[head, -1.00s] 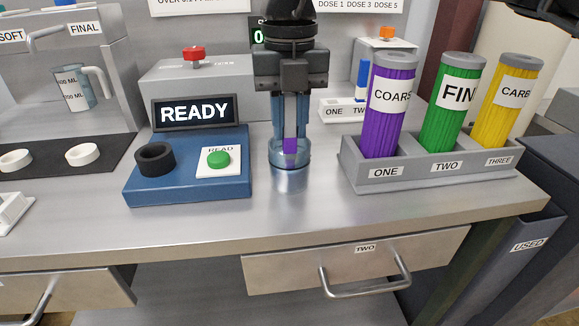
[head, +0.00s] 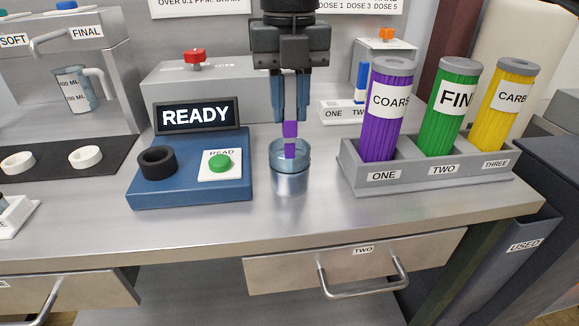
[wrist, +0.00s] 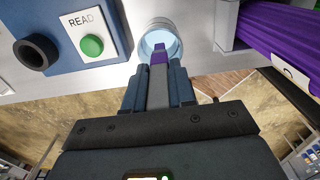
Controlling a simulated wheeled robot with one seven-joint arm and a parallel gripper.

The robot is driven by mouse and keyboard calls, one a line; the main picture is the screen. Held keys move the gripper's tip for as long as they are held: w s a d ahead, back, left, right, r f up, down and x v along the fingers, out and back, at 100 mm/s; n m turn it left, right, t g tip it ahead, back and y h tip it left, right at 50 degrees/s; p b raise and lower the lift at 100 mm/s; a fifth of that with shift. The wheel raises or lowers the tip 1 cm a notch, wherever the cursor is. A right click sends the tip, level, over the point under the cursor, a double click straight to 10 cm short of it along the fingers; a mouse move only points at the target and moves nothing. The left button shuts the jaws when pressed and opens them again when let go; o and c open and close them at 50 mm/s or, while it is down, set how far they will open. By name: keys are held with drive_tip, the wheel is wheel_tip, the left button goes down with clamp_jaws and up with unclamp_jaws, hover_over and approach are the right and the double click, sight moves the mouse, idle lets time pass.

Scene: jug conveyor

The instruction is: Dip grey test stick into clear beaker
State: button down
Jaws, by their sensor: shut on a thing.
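My gripper (head: 290,118) is shut on the grey test stick and points down above the clear beaker. The stick's grey shaft (wrist: 158,92) shows between the fingers in the wrist view. Its purple lower part (head: 290,129) hangs below the fingertips in the head view, with its end inside the beaker's mouth. The clear beaker (head: 289,181) stands upright on the counter and looks bluish; its rim also shows in the wrist view (wrist: 174,42). I cannot tell whether the tip touches liquid. The fingertips are above the rim.
Left of the beaker is a blue reader (head: 190,190) with a black ring socket, a green button and a READY display (head: 196,116). At right, a grey rack (head: 412,185) holds purple, green and yellow cartridges. The counter in front is clear.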

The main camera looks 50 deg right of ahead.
sight(290, 74)
drive_tip(key=shift+r+p, duration=1.3)
drive_tip(key=shift+r, duration=2.1)
wheel_tip(290, 74, up, 2)
drive_tip(key=shift+r+p, duration=0.1)
drive_tip(key=shift+p, duration=1)
